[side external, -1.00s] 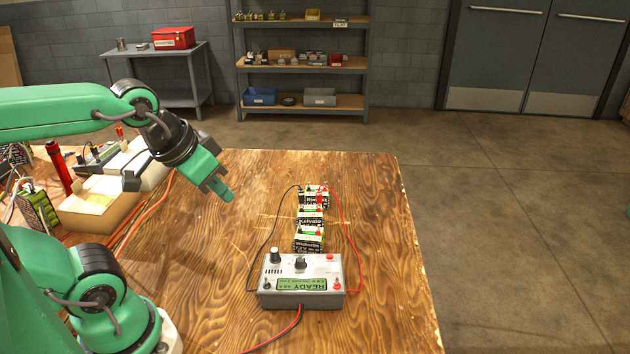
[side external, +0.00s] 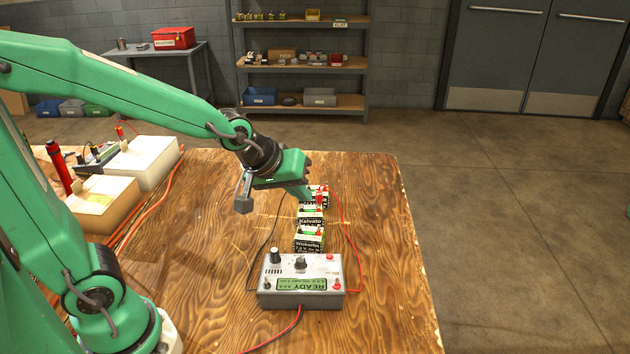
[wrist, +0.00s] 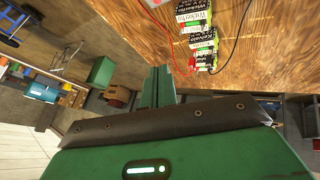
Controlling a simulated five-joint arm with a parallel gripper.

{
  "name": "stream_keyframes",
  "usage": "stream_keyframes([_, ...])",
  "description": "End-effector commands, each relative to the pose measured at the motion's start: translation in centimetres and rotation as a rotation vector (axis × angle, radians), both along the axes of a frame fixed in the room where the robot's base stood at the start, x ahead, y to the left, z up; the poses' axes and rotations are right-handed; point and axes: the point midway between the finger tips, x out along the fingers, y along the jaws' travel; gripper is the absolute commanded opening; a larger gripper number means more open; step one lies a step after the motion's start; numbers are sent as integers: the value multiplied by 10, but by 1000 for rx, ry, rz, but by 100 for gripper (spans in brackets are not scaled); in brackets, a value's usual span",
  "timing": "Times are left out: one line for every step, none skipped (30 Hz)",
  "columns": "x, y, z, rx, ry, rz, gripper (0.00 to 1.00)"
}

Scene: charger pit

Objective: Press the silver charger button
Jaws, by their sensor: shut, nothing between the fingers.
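The grey charger (side external: 318,300) sits near the front of the wooden table, its screen reading READY. A silver-topped round button or knob (side external: 275,253) stands at its back left corner, with a black knob (side external: 300,262) and a red button (side external: 329,257) beside it. My gripper (side external: 304,192) is shut and empty, pointing down and right near the far end of the battery row, behind the charger. Whether it touches a battery is unclear. In the wrist view my gripper's fingers (wrist: 158,85) are together. Only a sliver of the charger shows at the top there.
A row of batteries (side external: 309,243) stands behind the charger, with black and red leads running along it. They also show in the wrist view (wrist: 196,38). The right side of the table is mostly clear.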

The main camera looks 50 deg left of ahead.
Motion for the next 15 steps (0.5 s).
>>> stream_keyframes([7,-3,-7,-19,0,20,0])
stream_keyframes([11,-4,-10,-32,-3,33,0])
stream_keyframes([16,-6,-14,-48,-7,51,0])
stream_keyframes([20,-8,-17,-62,-10,65,0])
stream_keyframes([23,-9,-20,-73,-14,77,0])
stream_keyframes([28,-11,-24,-89,-18,94,0])
stream_keyframes([31,-12,-27,-101,-22,106,0])
stream_keyframes([34,-14,-30,-112,-23,117,0])
stream_keyframes([38,-15,-33,-125,-28,130,0])
stream_keyframes([40,-16,-35,-134,-29,139,0])
stream_keyframes([42,-17,-37,-142,-31,147,0])
stream_keyframes([44,-18,-40,-152,-33,158,0])
stream_keyframes([46,-19,-41,-159,-35,164,0])
stream_keyframes([48,-20,-42,-164,-38,169,0])
stream_keyframes([49,-20,-44,-171,-39,174,0])
